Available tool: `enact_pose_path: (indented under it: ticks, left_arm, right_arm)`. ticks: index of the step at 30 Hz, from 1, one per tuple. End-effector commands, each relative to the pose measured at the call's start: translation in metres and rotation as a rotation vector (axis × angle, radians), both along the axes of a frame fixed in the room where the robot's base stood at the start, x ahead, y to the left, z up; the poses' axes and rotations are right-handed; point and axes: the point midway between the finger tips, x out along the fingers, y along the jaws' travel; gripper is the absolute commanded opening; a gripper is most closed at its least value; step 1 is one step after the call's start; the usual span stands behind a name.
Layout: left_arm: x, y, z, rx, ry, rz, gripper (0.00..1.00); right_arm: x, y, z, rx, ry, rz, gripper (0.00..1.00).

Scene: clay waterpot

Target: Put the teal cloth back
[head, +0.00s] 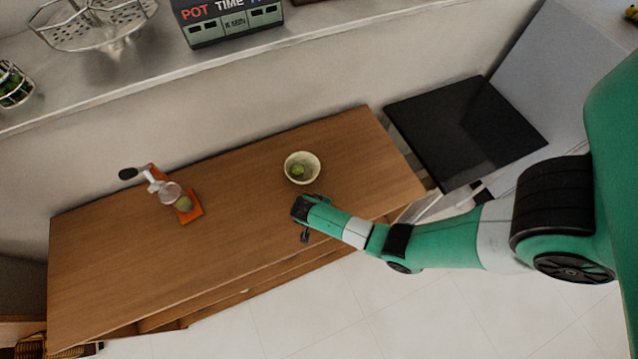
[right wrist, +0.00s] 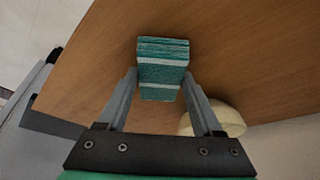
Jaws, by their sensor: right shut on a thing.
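The teal cloth (right wrist: 162,50), folded with white stripes, is between the fingers of my right gripper (right wrist: 160,78) in the right wrist view. The gripper is shut on it and the wooden tabletop shows behind it. Whether the cloth touches the wood cannot be told. In the head view my right gripper (head: 303,222) is over the front part of the wooden table (head: 245,215), and the cloth is not distinguishable there. My left gripper is not in view.
A pale bowl (head: 314,165) with a green item inside stands just behind my right gripper, and partly shows in the right wrist view (right wrist: 230,120). A black-topped unit (head: 465,130) adjoins the right. The table's middle is clear.

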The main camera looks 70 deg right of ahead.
Motion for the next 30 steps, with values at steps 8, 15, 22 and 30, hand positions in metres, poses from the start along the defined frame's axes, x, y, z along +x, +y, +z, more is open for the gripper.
enact_pose_path:
  ticks: [8, 15, 22, 30]
  left_arm:
    - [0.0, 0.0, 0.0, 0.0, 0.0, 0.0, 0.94]
    - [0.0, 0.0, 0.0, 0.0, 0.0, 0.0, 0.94]
    - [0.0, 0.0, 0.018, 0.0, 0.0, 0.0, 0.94]
    - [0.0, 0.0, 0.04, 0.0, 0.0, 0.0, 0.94]
  right_arm:
    - [0.0, 0.0, -0.002, 0.0, 0.001, 0.0, 0.97]
    - [0.0, 0.0, 0.0, 0.0, 0.0, 0.0, 0.97]
    - [0.002, 0.011, 0.033, 0.0, -0.003, 0.003, 0.97]
    - [0.003, 0.037, 0.092, -0.001, -0.001, 0.003, 0.97]
